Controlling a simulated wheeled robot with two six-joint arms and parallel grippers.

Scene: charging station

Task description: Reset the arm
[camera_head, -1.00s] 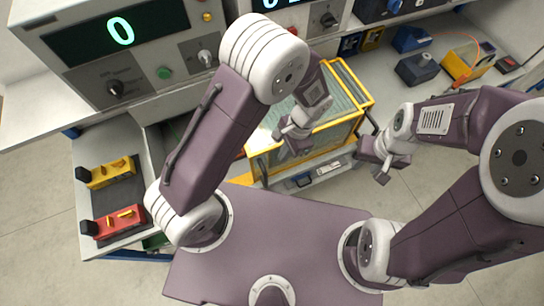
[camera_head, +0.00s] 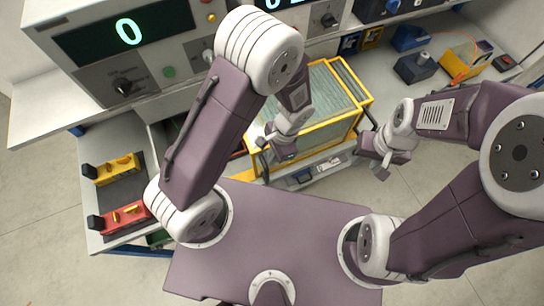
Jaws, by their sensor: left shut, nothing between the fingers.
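My left arm is folded up in front of me, and its gripper (camera_head: 272,154) hangs over the near left side of the yellow-framed case. The left gripper's fingers look shut and hold nothing. My right arm comes in from the right, and its gripper (camera_head: 376,167) points left, just right of the case and over the floor. The right fingers are small and partly overlap, so their gap is unclear.
The yellow-framed glass case (camera_head: 322,115) stands ahead. A left side table (camera_head: 132,238) carries a yellow clamp (camera_head: 117,169) and a red clamp (camera_head: 125,215). A station with a green "0" display (camera_head: 125,32) is at the back left. A blue-grey box (camera_head: 414,67) sits on the right bench.

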